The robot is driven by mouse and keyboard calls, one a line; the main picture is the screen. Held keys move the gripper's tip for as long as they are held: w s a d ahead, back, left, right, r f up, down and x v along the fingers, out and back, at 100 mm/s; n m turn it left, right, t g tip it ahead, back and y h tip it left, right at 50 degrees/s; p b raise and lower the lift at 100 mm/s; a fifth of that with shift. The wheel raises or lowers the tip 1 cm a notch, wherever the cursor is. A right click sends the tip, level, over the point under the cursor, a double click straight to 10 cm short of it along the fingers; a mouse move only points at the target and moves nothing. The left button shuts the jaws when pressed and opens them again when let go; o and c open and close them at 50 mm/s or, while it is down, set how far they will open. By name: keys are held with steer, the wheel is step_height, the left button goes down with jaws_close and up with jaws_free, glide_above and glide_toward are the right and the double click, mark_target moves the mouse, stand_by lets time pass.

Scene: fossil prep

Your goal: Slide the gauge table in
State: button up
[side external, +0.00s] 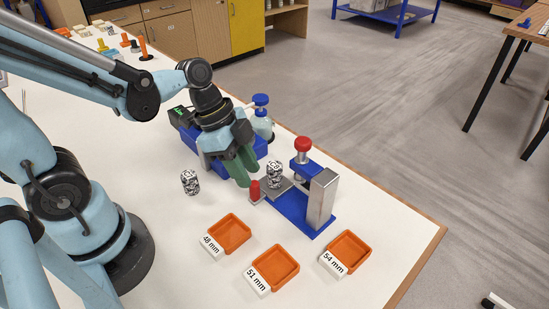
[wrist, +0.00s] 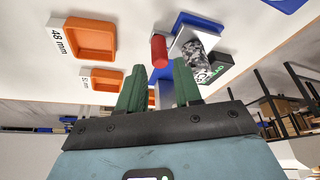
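The gauge has a blue base (side external: 295,212), a metal column (side external: 321,198) and a red knob (side external: 303,144) on top. Its grey sliding table (side external: 279,188) carries a red upright handle (side external: 254,190). A black-and-white patterned piece (side external: 274,175) stands on or beside the table; I cannot tell which. My gripper (side external: 243,172) has green fingers and hangs just above and behind the red handle. In the wrist view my gripper (wrist: 157,78) is open and empty, with the handle (wrist: 158,50) beyond the gap between the fingertips. The patterned piece (wrist: 195,66) lies right of it.
Orange trays marked 48 mm (side external: 230,234), 51 mm (side external: 275,267) and 54 mm (side external: 349,252) stand in front. Another patterned piece (side external: 190,182) stands left of my gripper. A blue block (side external: 190,137), a display (side external: 180,116) and a blue-capped bottle (side external: 262,122) are behind.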

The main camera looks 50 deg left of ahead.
steer(key=shift+x, duration=2.2)
jaws_close()
